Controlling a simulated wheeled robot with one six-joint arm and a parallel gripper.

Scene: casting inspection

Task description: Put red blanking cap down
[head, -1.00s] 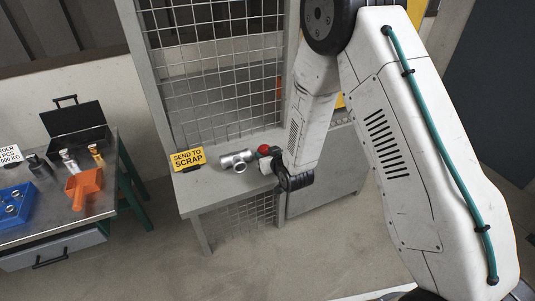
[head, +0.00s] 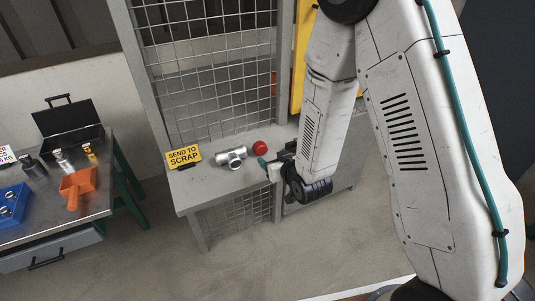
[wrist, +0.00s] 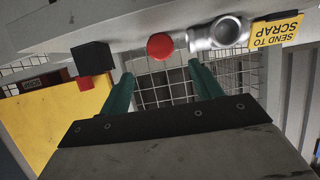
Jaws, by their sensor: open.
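The red blanking cap (head: 260,148) rests on the grey shelf (head: 196,200), just right of a silver pipe tee. In the wrist view the cap (wrist: 160,46) lies beyond the fingertips, touching or very close to the metal tee (wrist: 218,33). The cap is clear of the fingers.
A yellow "SEND TO SCRAP" sign (head: 183,157) stands on the shelf left of the tee (head: 232,158). A wire mesh panel (head: 215,70) rises behind. A bench at left holds an orange scoop (head: 77,186), a blue tray (head: 13,203) and a black case (head: 70,130).

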